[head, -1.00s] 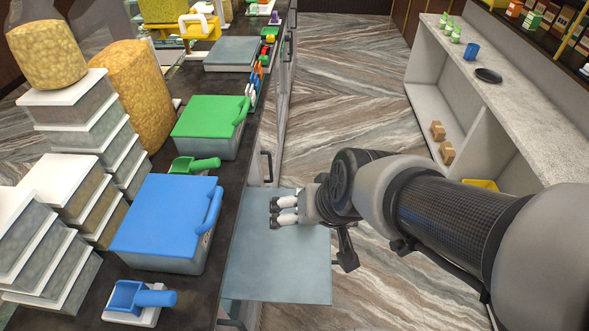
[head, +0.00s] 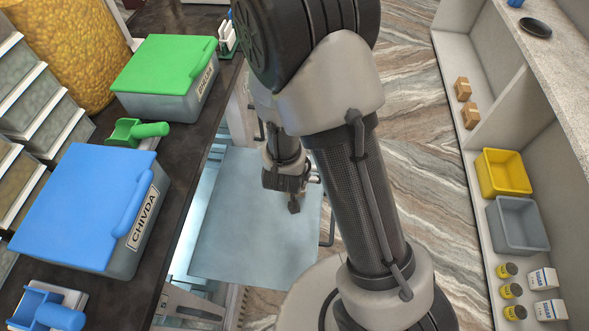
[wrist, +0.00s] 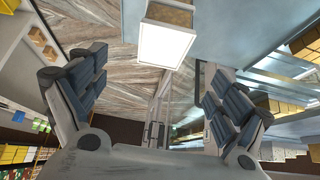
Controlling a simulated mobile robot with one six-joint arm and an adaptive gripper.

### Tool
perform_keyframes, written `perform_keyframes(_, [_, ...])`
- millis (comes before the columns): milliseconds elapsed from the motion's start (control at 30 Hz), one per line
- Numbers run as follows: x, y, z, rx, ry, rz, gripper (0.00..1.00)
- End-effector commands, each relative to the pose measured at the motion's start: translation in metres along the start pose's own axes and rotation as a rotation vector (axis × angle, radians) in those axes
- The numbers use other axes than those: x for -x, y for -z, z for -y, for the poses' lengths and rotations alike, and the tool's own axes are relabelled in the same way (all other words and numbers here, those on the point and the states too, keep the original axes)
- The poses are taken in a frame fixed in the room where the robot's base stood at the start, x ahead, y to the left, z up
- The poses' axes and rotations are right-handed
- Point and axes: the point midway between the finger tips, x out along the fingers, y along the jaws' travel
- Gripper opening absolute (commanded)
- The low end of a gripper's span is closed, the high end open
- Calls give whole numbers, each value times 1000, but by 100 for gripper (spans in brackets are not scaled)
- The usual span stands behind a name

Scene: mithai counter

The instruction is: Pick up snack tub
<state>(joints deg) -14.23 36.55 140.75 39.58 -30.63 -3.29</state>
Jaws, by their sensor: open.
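A snack tub (wrist: 168,44) with a bright white lid and a tan side shows at the top middle of the wrist view, cut off by the frame edge. It is beyond my open fingers and apart from them. I cannot make it out in the head view. My gripper (wrist: 157,72) is open and empty, one finger on each side of the wrist view. In the head view my gripper (head: 287,185) hangs over the right part of a pale blue panel (head: 235,245), partly hidden by my arm.
On the dark counter (head: 180,145) stand a blue-lidded CHIVDA box (head: 75,200) and a green-lidded box (head: 165,65). Clear panels and shelves (wrist: 285,90) crowd the right of the wrist view. A pale shelf with yellow (head: 503,172) and grey bins (head: 520,225) is at right.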

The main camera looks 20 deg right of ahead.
Motion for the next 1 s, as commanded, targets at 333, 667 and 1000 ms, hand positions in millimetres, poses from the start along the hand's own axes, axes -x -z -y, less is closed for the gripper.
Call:
perform_keyframes(333, [-69,-1,0,-1,0,2,91])
perform_keyframes(667, [-98,-4,3,0,0,2,91])
perform_keyframes(1000, [-130,-4,5,0,1,1,91])
